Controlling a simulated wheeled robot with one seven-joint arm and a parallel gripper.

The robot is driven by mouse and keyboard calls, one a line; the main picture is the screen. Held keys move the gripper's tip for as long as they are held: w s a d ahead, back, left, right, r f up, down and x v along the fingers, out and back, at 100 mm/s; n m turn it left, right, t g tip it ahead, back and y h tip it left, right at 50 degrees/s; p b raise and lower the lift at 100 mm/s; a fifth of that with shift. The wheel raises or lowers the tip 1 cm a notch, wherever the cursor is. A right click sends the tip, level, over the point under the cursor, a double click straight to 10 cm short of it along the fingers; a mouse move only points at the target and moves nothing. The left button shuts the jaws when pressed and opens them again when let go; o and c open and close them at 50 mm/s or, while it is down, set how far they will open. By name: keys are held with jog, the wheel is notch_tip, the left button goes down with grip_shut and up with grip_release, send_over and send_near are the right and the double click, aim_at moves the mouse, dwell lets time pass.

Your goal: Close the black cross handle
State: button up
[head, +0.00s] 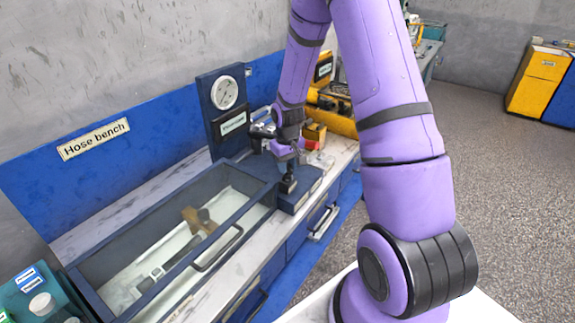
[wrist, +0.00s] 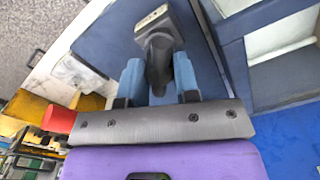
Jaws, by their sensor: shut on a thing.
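The black cross handle (head: 288,184) stands on the blue base block (head: 296,197) beside the glass-lidded case. In the wrist view the black handle (wrist: 161,62) rises between two blue-grey fingers, with a pale labelled end near the top. My gripper (wrist: 158,78) is shut on the handle, one finger on each side of it. In the head view my gripper (head: 289,158) reaches down from above at the block, and part of the handle is hidden behind it. The handle's exact turn angle cannot be told.
The blue-framed glass case (head: 250,207) stands left of the block. A gauge panel (head: 228,105) rises behind. A red piece (wrist: 58,119) and yellow equipment (head: 338,122) sit close on the far side.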

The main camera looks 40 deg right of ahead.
jog(key=m, duration=0.5)
jog(key=shift+m, duration=0.3)
jog(key=m, duration=0.4)
jog(key=shift+m, duration=0.3)
jog(key=o, duration=0.9)
jog(key=shift+o, duration=0.2)
notch_tip(320, 180, up, 11)
